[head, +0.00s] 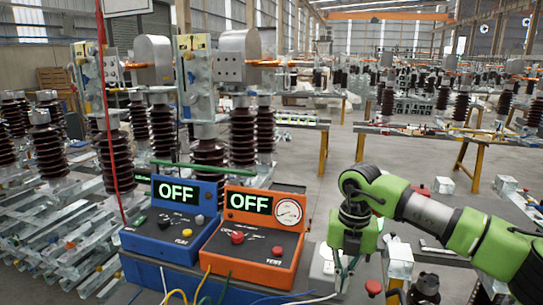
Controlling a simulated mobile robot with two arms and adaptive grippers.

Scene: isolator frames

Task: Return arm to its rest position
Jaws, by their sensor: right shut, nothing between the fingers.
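My right arm, green and grey, comes in from the right and bends down at the wrist. My right gripper (343,275) points down, shut and empty, beside the right side of the orange control box. It is small and partly lost against the things behind it. My left gripper is not in view.
A blue control box (172,222) and an orange control box (254,240) with a gauge both read OFF. Coloured cables run in front of them. Brown insulator stacks (115,160) stand behind at left. A yellow-legged table (475,150) stands at the back right, with open floor before it.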

